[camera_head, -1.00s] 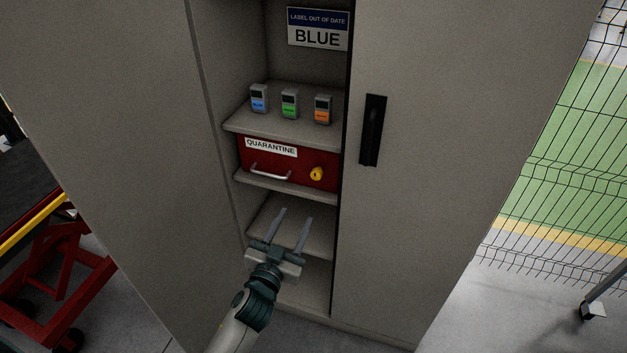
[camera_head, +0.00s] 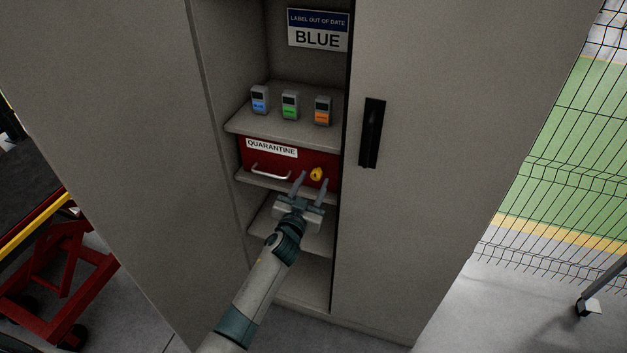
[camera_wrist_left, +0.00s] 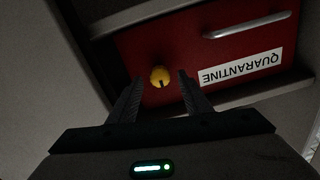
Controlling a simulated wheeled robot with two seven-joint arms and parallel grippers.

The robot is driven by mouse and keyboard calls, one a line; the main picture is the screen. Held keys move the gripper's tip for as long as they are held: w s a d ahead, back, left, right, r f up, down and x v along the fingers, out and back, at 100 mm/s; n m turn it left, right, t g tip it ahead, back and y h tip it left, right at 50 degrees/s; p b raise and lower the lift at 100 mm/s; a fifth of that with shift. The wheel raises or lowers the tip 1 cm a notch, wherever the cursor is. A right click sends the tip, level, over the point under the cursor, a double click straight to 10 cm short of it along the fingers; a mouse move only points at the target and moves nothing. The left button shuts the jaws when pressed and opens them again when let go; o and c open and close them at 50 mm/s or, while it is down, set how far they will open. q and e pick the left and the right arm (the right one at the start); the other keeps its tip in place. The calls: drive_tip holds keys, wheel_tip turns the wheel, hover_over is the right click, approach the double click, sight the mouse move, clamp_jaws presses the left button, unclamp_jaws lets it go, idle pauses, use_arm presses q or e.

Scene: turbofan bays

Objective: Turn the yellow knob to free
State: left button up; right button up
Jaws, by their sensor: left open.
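The yellow knob (camera_head: 316,174) sits on the right part of the red drawer front (camera_head: 281,172) marked QUARANTINE, inside the cabinet. My left gripper (camera_head: 312,180) is open, with its two fingers pointing at the knob from below and in front. In the left wrist view the knob (camera_wrist_left: 160,76) shows between and just beyond the fingertips, with a dark notch at its lower edge. The fingers appear apart from the knob. My right gripper is in neither view.
Above the drawer, a shelf (camera_head: 245,124) holds a blue-labelled, a green-labelled and an orange-labelled device (camera_head: 323,111). A silver drawer handle (camera_head: 270,172) is left of the knob. The cabinet door (camera_head: 430,180) with a black handle (camera_head: 372,132) stands close on the right.

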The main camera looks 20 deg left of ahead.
use_arm(q)
drive_tip(key=shift+w, duration=0.55)
drive_tip(key=c, duration=1.1)
drive_tip(key=shift+o, duration=0.2)
